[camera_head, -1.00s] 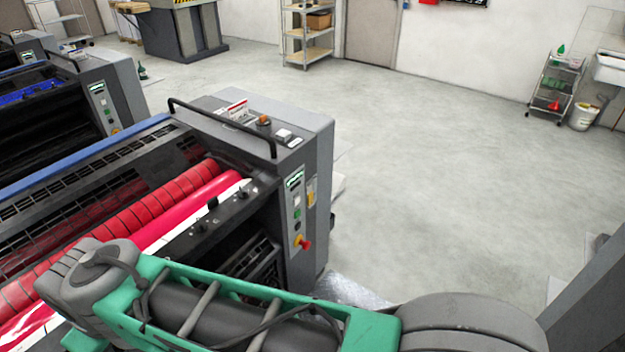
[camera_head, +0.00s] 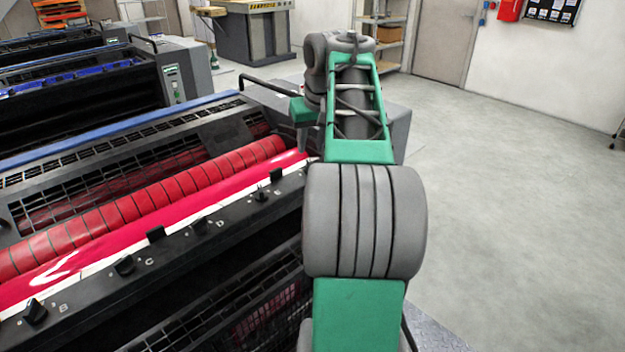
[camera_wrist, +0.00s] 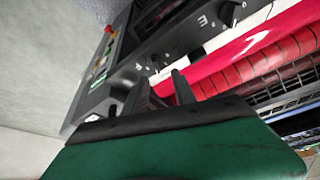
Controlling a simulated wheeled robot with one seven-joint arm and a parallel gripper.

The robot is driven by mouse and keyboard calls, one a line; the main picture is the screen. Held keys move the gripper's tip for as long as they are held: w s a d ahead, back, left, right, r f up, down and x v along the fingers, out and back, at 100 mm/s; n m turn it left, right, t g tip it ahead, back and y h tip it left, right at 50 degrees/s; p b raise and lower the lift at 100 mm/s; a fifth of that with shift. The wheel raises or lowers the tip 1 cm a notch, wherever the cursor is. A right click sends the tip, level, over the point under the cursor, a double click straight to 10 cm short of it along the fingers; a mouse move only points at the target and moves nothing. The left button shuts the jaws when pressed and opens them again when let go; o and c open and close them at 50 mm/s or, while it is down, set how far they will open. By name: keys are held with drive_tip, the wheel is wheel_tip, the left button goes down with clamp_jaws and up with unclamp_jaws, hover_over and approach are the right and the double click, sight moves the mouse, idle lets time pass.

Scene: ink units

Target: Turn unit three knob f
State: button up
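The ink unit's black rail (camera_head: 165,262) carries dark knobs, with letters B, C and D readable in the head view. In the wrist view, the letters E and F are on the rail. A dark knob (camera_wrist: 229,12) sits by the E, and a small dark knob (camera_wrist: 157,61) is close to the F. My gripper (camera_wrist: 160,88) is open and empty, its two fingers apart and pointing toward the rail near the F. I cannot tell whether they touch anything. In the head view, my gripper (camera_head: 302,138) hangs over the rail's far right end, and my arm hides that area.
Red rollers (camera_head: 130,205) run along the rail's left side. A control panel with coloured buttons (camera_wrist: 100,62) shows at the unit's end in the wrist view. Other units stand further left. The floor (camera_head: 520,200) on the right is clear.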

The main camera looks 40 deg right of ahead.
drive_tip(key=x, duration=0.2)
drive_tip(key=b+x, duration=0.1)
drive_tip(key=x, duration=0.2)
drive_tip(key=d+x, duration=0.1)
drive_tip(key=x, duration=0.1)
drive_tip(key=shift+w+f+b, duration=0.1)
drive_tip(key=shift+f+b, duration=0.15)
drive_tip(key=shift+b, duration=0.1)
drive_tip(key=shift+c, duration=0.3)
clamp_jaws()
